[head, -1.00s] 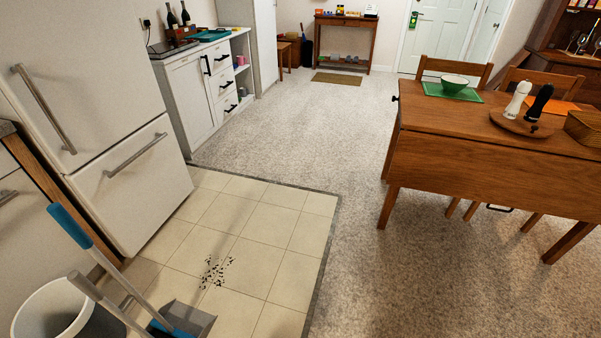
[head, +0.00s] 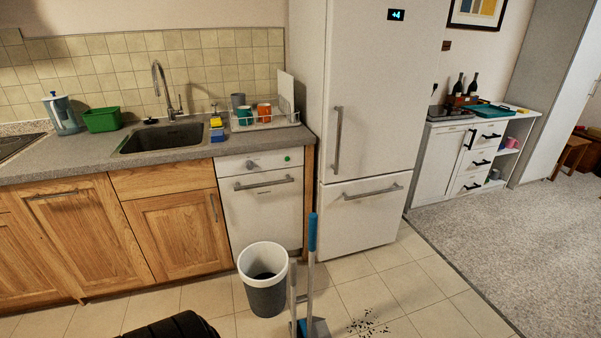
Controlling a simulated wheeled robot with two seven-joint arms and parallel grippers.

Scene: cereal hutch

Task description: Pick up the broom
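Two upright long handles stand close together at the bottom middle of the head view. The taller, which looks like the broom (head: 311,262), has a blue grip at its top and a grey shaft. The shorter grey handle (head: 293,295) stands just left of it. A grey and blue dustpan (head: 320,328) lies at their foot, cut by the lower picture edge. The broom's bristles cannot be made out. Neither of my grippers can be made out in this view.
A white and grey bin (head: 264,282) stands just left of the handles. Dark crumbs (head: 368,326) lie on the tiles to their right. A dark ridged shape (head: 172,328) is cut off at the bottom. Wooden cabinets (head: 172,232) and a white fridge (head: 370,120) stand behind.

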